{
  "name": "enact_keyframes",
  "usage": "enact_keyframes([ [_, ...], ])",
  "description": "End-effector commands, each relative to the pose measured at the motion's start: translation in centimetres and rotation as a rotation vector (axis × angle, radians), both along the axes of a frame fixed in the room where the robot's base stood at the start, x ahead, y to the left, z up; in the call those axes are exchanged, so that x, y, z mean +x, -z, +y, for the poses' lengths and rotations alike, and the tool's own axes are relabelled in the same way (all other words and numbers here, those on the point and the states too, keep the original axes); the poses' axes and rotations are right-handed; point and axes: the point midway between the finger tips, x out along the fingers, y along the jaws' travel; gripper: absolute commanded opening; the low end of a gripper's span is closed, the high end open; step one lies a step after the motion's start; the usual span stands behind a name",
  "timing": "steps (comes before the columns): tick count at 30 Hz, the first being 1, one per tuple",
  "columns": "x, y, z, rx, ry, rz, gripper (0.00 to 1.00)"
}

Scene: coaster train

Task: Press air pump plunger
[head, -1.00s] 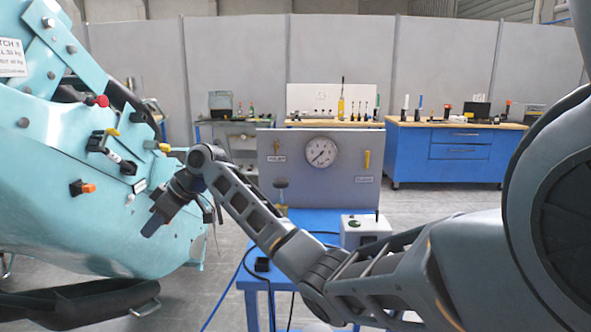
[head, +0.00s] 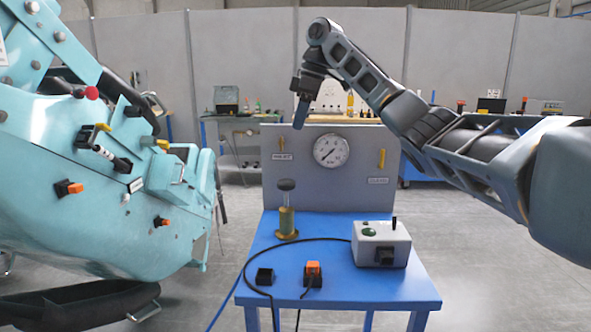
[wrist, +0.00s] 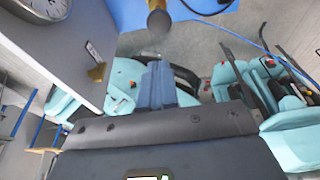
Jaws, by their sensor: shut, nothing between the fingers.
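The air pump (head: 287,222) stands upright at the left back of the blue table. It has a brass body and a dark round plunger knob (head: 286,184) on a raised rod. My gripper (head: 299,119) is shut and empty, fingers pointing down, above the knob and a little to its right in the head view. A clear gap separates them. In the wrist view the shut fingers (wrist: 157,85) sit in the middle, and the pump with its round knob (wrist: 158,21) shows just beyond them, apart from the tips.
A grey panel with a gauge (head: 331,150) and yellow levers stands behind the pump. A white control box (head: 381,244), an orange connector (head: 313,273) and a black cable share the blue table (head: 340,295). A teal coaster car (head: 80,190) fills the left.

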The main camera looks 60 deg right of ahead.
Motion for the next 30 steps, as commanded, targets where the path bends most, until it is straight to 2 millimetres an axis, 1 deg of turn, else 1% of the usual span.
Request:
enact_keyframes([
  [9, 0.1, 0.1, 0.0, 0.001, 0.0, -0.001, 0.0],
  [11, 0.1, 0.5, 0.1, 0.001, -0.001, -0.001, 0.0],
  [14, 0.4, 1.4, 0.2, 0.002, -0.002, 0.0, 0.0],
  [17, 0.9, 3.0, 0.5, 0.004, -0.003, -0.001, 0.0],
  [24, 2.1, 7.6, 1.0, 0.004, -0.002, -0.001, 0.0],
  [26, 2.3, 8.4, 1.0, 0.002, 0.0, 0.001, 0.0],
  [30, 2.6, 10.8, 1.1, 0.001, 0.002, 0.001, 0.0],
])
